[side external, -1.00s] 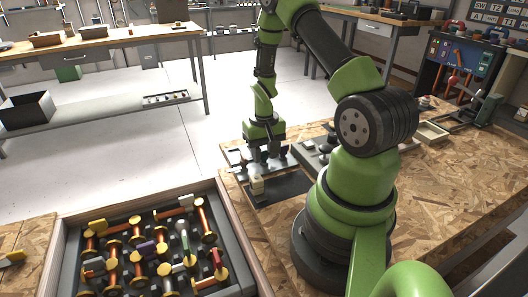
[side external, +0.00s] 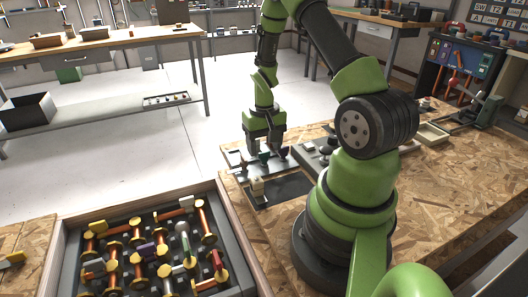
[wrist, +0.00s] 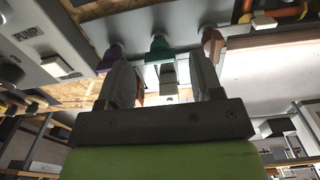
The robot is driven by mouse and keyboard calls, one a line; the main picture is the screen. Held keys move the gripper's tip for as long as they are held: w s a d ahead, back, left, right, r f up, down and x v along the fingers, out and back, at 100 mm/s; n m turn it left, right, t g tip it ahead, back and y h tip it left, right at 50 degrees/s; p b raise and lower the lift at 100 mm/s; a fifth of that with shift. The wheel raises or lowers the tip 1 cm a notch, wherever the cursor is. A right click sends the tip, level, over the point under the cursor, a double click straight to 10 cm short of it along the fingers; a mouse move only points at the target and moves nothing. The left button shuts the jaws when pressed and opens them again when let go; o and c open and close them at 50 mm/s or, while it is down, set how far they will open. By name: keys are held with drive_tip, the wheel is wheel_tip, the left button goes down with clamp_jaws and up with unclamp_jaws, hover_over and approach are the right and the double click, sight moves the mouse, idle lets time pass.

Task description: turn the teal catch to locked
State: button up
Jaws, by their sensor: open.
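The teal catch (wrist: 160,47) sits on a grey panel, in the middle of a row in the wrist view. A purple catch (wrist: 110,57) is to its left and a brown catch (wrist: 212,43) to its right. My gripper (wrist: 163,76) is open, its two fingers apart with nothing held between them. The teal catch lies just beyond the gap between the fingertips. In the side view the gripper (side external: 265,148) is just above the teal catch (side external: 264,157), which is small and partly hidden by the fingers. I cannot read the catch's lock position.
A panel marked PUMP (wrist: 30,38) is at upper left in the wrist view. A tray of spools (side external: 225,225) is at lower left. The bench's right side (side external: 450,185) is mostly clear.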

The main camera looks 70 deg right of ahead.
drive_tip(key=shift+r, duration=2.65)
drive_tip(key=shift+w, duration=0.1)
drive_tip(key=w+a+r+n+t, duration=0.1)
drive_tip(key=w+a+r+t, duration=0.1)
drive_tip(key=a+r, duration=0.55)
drive_tip(key=s+a+r+n+t+y, duration=0.1)
drive_tip(key=s+a+r+n+t, duration=0.1)
drive_tip(key=s+a+r, duration=0.3)
drive_tip(key=s+a+r+n+t+y, duration=0.1)
drive_tip(key=s+a+r+n+t, duration=0.1)
drive_tip(key=s+a+r, duration=0.3)
drive_tip(key=a+r+t, duration=0.1)
drive_tip(key=a+r, duration=0.2)
drive_tip(key=a, duration=0.1)
drive_tip(key=shift+r, duration=0.3)
